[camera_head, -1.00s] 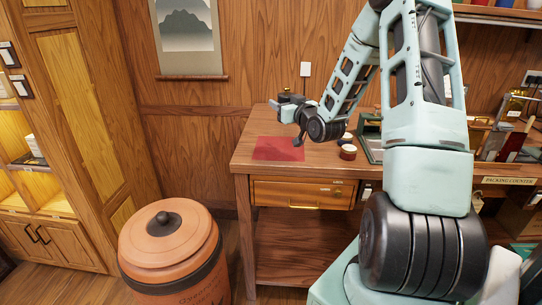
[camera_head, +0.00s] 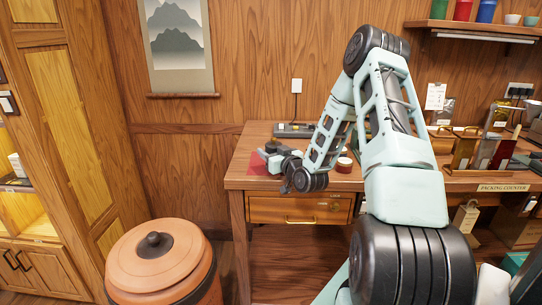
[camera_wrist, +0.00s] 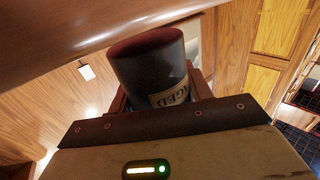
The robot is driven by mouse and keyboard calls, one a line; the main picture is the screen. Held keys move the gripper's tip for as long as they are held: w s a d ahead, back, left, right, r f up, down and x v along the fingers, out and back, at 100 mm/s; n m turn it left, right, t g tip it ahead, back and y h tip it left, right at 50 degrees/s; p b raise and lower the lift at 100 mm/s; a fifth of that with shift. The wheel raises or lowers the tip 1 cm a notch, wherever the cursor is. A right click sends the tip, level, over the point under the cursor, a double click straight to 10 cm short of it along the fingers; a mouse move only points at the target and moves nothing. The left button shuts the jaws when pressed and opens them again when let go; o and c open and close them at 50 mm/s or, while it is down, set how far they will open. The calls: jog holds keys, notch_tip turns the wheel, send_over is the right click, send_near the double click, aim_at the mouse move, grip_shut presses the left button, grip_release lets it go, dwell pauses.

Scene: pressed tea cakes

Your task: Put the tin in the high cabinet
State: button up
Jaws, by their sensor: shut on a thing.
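The tin (camera_wrist: 150,68) is a dark cylinder with a reddish end and a pale label reading "AGED". In the wrist view it sits tilted between the jaws of my gripper (camera_head: 268,153), which is shut on it. In the head view the gripper is at the left end of the counter, in front of or over a red mat (camera_head: 258,168); the tin is too small there to make out well. A tall wooden cabinet (camera_head: 68,90) with yellowish panels stands at the left, its upper part cut off by the picture edge.
The wooden counter (camera_head: 238,173) has a drawer below and a small red-and-white jar (camera_head: 344,164) on top. A large orange lidded urn (camera_head: 160,265) stands on the floor between cabinet and counter. Lit shelves (camera_head: 22,212) are at far left. A wall shelf (camera_head: 480,26) holds cups.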

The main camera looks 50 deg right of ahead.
jog(key=shift+f, duration=0.65)
jog(key=shift+f, duration=0.2)
jog(key=o, duration=1.1)
jog(key=shift+r, duration=0.1)
